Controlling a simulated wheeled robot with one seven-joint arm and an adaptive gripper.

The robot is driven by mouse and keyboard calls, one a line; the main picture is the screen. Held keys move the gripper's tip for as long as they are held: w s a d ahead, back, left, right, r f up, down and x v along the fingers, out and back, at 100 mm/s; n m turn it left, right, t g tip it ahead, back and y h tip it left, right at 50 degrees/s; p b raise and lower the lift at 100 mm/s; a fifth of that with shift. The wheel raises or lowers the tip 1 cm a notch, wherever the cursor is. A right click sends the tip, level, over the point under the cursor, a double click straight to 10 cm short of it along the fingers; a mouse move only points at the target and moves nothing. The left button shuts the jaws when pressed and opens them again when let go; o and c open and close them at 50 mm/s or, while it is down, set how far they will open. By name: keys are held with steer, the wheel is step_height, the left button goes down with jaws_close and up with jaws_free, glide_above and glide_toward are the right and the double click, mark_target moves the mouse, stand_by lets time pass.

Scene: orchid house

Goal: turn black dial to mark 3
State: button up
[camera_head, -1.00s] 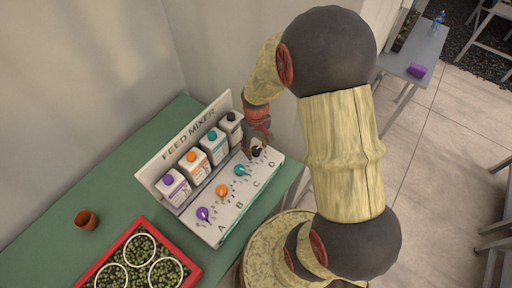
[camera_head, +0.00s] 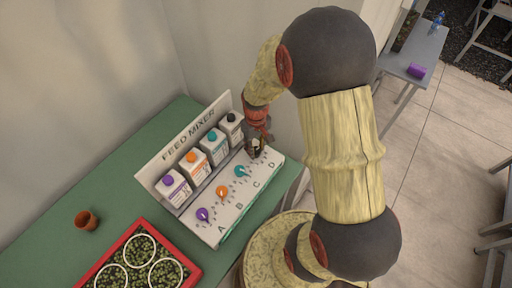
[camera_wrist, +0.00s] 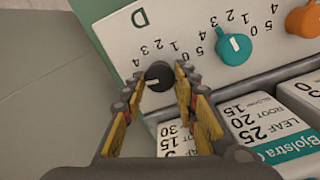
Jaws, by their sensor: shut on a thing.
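The black dial (camera_wrist: 158,71) sits under the letter D on the white panel of the feed mixer (camera_head: 238,207). My gripper (camera_wrist: 161,78) has one finger on each side of the dial and is shut on it. The dial's white pointer line faces left in the wrist view. Small numbers are printed around the dial, but the exact mark under the pointer is hard to read. In the head view my gripper (camera_head: 257,150) covers most of the dial at the panel's right end.
Teal (camera_head: 240,171), orange (camera_head: 222,191) and purple (camera_head: 203,214) dials stand in a row to the left. Several capped cartons (camera_head: 195,166) stand behind them. A red-rimmed tray (camera_head: 190,268) and a brown pot (camera_head: 87,220) are on the green table (camera_head: 130,200).

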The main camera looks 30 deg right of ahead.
mark_target(256, 150)
steer(key=shift+m, duration=0.3)
steer(key=m+p, duration=0.2)
steer(key=m, duration=0.3)
steer(key=shift+m, duration=0.3)
steer(key=m+p, duration=0.1)
steer(key=m, duration=0.5)
steer(key=shift+p, duration=0.4)
steer(key=shift+m, duration=0.3)
steer(key=o, duration=1.2)
steer(key=shift+c, duration=0.2)
step_height(256, 150, up, 12)
